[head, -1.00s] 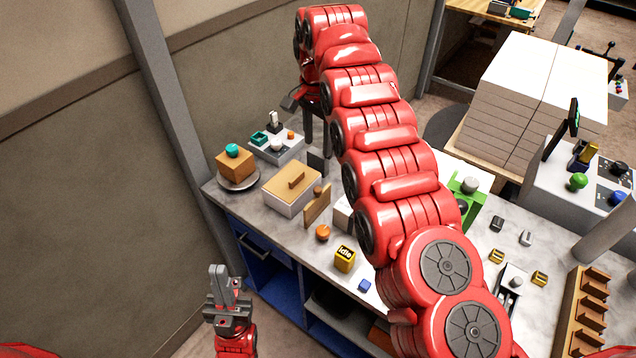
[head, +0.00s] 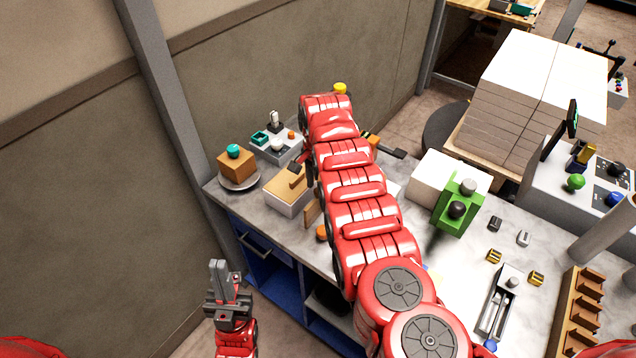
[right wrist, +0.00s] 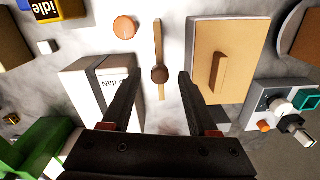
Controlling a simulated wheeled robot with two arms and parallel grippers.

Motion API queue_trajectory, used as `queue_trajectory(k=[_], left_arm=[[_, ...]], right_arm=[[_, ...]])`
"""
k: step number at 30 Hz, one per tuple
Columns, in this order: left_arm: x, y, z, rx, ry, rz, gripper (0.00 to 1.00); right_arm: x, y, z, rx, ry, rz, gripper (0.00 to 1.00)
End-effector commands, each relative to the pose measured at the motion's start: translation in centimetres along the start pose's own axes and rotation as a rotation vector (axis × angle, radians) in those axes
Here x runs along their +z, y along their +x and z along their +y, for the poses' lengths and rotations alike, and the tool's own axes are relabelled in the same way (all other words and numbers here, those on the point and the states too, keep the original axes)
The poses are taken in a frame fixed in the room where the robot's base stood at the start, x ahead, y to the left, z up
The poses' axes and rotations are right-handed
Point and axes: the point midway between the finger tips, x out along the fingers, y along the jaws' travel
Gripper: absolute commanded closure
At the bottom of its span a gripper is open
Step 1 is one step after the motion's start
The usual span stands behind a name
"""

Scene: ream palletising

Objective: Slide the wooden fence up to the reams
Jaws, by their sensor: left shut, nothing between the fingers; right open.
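The wooden fence (right wrist: 157,38), a thin upright-looking strip with a round brown knob (right wrist: 159,74), lies on the bench in the right wrist view. In the head view only a bit of the fence (head: 312,212) shows beside my right arm. A white labelled ream block (right wrist: 85,82) is left of the fence, with a gap between them. My right gripper (right wrist: 158,76) is open above the fence, one finger on each side of the knob; contact cannot be told. My left gripper (head: 219,264) is shut and empty, off the bench's front edge.
A white box with a wooden lid (right wrist: 225,50) is close right of the fence. An orange knob (right wrist: 125,27) and a yellow block (right wrist: 70,8) lie nearby. A green device (head: 458,205) stands farther right. A plate with an orange block (head: 237,163) is at the bench's left end.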

Motion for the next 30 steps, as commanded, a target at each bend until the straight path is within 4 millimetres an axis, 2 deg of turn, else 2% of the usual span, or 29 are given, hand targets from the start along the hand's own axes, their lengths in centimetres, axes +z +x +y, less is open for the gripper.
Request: queue_trajectory(k=[8,18,30], left_arm=[[0.0,0.01,0.0,0.0,0.0,0.0,1.0],[-0.01,0.02,0.0,0.0,0.0,0.0,1.0],[-0.01,0.02,0.0,0.0,0.0,0.0,1.0]], right_arm=[[0.0,0.17,0.0,0.0,0.0,0.0,0.4],[0.01,0.16,0.01,0.0,0.0,0.0,1.0],[0.01,0.14,0.01,0.0,0.0,0.0,1.0]])
